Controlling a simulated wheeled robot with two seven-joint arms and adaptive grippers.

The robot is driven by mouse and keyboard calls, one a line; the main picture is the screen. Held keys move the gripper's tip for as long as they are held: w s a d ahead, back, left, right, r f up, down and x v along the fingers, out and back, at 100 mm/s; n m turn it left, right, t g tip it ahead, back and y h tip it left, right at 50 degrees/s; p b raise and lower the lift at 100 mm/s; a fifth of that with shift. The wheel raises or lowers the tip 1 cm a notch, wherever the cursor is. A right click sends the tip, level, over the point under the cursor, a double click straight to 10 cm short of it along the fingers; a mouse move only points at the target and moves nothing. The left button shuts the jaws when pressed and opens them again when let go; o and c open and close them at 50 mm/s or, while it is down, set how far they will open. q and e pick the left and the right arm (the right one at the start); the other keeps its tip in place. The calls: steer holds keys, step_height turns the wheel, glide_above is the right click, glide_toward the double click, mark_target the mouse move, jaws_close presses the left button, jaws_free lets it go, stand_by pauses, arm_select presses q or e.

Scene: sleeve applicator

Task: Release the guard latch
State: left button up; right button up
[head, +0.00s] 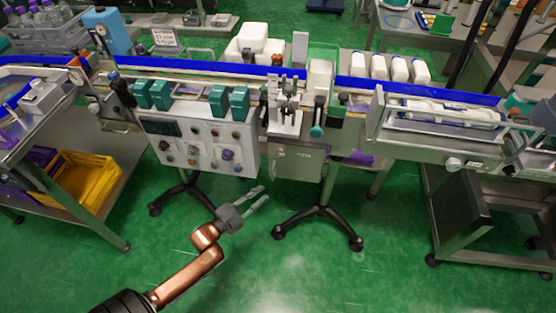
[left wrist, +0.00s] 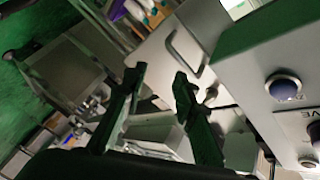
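My left gripper (head: 260,195) is open and empty in the head view, low in front of the control panel (head: 205,145) and left of the grey cabinet (head: 297,166). Its two spread fingers also show in the left wrist view (left wrist: 157,78). The applicator head (head: 287,105) stands above the cabinet, with a teal-knobbed lever (head: 317,130) at its right. A clear-sided guard frame (head: 440,118) covers the conveyor further right. I cannot tell which part is the guard latch. In the left wrist view a bent metal handle (left wrist: 187,48) lies beyond the fingers. My right gripper is out of view.
A tripod stand foot (head: 318,215) stands below the cabinet. A yellow bin (head: 88,180) sits at the left. The front green floor is clear. A blue button (left wrist: 284,87) is close at right in the wrist view.

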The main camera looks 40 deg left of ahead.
mark_target(277, 158)
arm_select(q)
steer(key=w+a+r+m+t+h, duration=0.2)
steer(key=w+r+m+t, duration=0.15)
steer(key=r, duration=0.65)
steer(key=shift+b+x, duration=1.5)
steer(key=shift+x, duration=2.15)
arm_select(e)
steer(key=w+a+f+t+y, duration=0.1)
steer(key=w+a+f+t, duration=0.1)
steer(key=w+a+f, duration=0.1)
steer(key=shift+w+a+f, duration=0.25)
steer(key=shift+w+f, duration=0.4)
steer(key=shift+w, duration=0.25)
arm_select(q)
steer(key=shift+d+r, duration=0.15)
steer(key=shift+c, duration=0.6)
steer(key=shift+m, duration=0.25)
jaws_close()
